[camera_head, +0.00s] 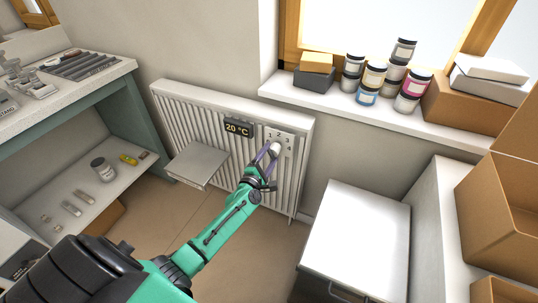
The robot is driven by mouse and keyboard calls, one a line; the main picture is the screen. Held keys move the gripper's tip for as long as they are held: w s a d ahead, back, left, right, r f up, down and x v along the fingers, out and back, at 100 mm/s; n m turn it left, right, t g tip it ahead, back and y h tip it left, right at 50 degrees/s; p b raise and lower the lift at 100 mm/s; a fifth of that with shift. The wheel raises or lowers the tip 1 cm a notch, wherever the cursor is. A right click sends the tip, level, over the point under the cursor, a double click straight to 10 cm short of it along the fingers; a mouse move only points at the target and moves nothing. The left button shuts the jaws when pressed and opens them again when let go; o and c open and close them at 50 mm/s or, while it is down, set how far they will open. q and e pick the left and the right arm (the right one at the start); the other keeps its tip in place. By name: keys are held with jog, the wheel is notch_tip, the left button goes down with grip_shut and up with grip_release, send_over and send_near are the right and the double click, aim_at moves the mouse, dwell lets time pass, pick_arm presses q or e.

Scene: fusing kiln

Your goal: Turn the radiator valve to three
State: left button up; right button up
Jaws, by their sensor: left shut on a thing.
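The white radiator (175,113) hangs on the wall in the middle of the head view. A dark display (238,127) on it reads 20 °C. To the right of the display is a pale dial plate (289,140) with small numbers, of which 1, 2 and 3 seem to show. The round white valve knob (275,148) sits on this plate. My left gripper (271,154) reaches up from below and is shut on the knob. Its fingers partly cover the knob, so I cannot tell where the knob points. My right gripper is not in view.
A small grey box-like shelf (197,163) juts out before the radiator, left of my arm. A white-topped cabinet (356,230) stands at the right. The windowsill (400,121) above holds several jars and boxes. A workbench (110,82) stands at the left.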

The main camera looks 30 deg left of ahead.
pick_arm(q)
jog(key=m, duration=0.3)
jog(key=shift+r+m+p, duration=0.25)
jog(key=shift+m+p, duration=0.05)
jog(key=m, duration=0.3)
jog(key=shift+w+d+m, duration=0.1)
jog(key=shift+d+m, duration=0.05)
jog(key=shift+m, duration=0.15)
jog(key=m+p, duration=0.1)
jog(key=m, duration=0.2)
jog(key=shift+d+m, duration=0.15)
jog(key=shift+m, duration=0.25)
jog(key=shift+d+f+m, duration=0.1)
jog(key=shift+m, duration=0.9)
jog(key=shift+d+f+m, duration=0.1)
jog(key=shift+m, duration=0.9)
jog(key=o, duration=1.3)
jog(key=shift+f, duration=0.1)
